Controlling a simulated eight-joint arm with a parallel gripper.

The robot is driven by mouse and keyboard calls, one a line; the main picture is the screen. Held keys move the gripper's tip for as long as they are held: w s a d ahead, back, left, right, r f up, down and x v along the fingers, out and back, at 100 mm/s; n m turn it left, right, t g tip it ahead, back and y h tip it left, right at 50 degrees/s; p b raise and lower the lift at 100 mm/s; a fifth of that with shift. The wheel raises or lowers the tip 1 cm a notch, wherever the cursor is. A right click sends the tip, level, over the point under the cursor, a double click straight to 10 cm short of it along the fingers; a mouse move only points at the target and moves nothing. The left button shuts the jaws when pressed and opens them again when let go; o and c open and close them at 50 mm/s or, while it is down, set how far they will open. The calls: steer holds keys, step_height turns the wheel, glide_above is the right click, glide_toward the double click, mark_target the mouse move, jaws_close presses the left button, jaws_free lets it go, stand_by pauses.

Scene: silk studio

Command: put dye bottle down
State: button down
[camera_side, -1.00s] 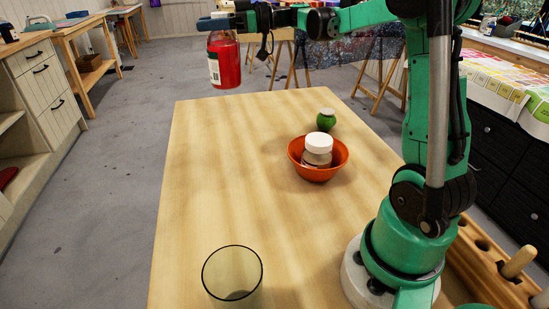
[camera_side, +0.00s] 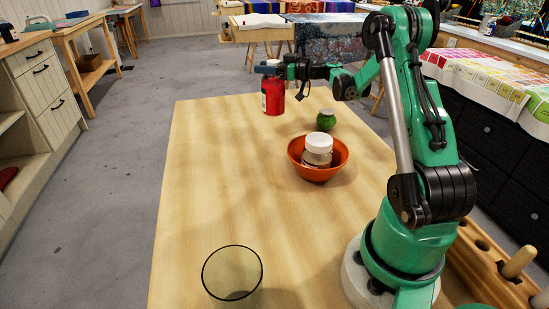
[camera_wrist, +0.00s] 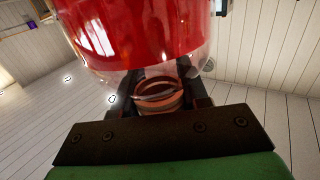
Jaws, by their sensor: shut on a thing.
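The dye bottle (camera_side: 273,97) is clear with red dye and a pale label. It hangs in the side view above the far part of the table (camera_side: 200,180). My gripper (camera_side: 277,66) is shut on it at its top end. In the wrist view the bottle (camera_wrist: 140,25) fills the upper middle, and its narrow neck (camera_wrist: 158,95) sits between the fingers of my gripper. The bottle's bottom appears clear of the tabletop, but the exact height is hard to tell.
An orange bowl (camera_side: 318,172) holds a white-lidded jar (camera_side: 318,148). A small green jar (camera_side: 326,120) stands behind it, right of the bottle. The table's left and middle are clear.

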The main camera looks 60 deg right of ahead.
mark_target(267, 93)
steer(key=shift+f, duration=3.65)
steer(key=shift+c, duration=2.3)
jaws_free()
steer(key=v, duration=0.7)
steer(key=shift+s, duration=0.3)
